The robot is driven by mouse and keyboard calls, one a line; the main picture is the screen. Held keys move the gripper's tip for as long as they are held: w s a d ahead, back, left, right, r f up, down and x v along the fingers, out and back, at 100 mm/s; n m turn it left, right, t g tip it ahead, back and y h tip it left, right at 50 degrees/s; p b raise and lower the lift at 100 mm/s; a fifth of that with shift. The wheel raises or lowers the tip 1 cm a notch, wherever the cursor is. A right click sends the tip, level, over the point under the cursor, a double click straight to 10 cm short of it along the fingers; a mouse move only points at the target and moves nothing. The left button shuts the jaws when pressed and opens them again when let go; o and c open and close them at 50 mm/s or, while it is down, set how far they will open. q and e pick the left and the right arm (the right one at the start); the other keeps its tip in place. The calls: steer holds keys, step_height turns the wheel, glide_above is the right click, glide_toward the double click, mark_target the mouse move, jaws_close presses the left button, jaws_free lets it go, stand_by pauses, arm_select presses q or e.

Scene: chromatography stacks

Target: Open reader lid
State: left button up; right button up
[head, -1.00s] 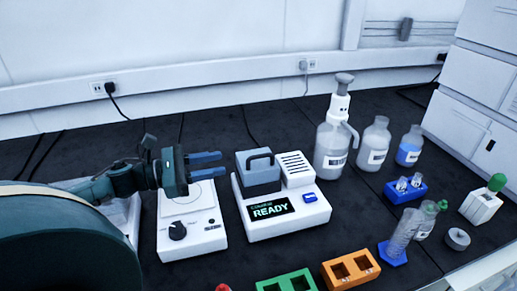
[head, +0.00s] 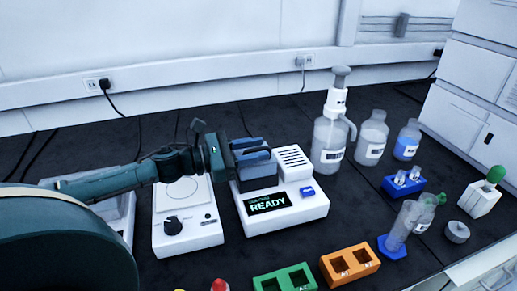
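The reader (head: 312,207) is a white box with a dark screen that reads READY. Its grey-blue lid (head: 258,183) is down on the left of its top. My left gripper (head: 253,149) is at the lid's handle, coming in from the left. Its two blue fingers are apart, one above the other in the picture, and they cover the handle. I cannot tell whether they touch it. My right gripper is not in view.
A white stirrer plate (head: 200,230) with a black knob stands left of the reader, under my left arm. A dispenser bottle (head: 330,145) stands behind the reader. Green (head: 285,280) and orange (head: 350,265) racks are in front. A blue vial rack (head: 403,188) is right.

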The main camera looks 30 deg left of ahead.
arm_select(q)
steer(key=shift+w+d, duration=0.35)
steer(key=shift+w, duration=0.1)
steer(key=shift+c, duration=0.4)
jaws_close()
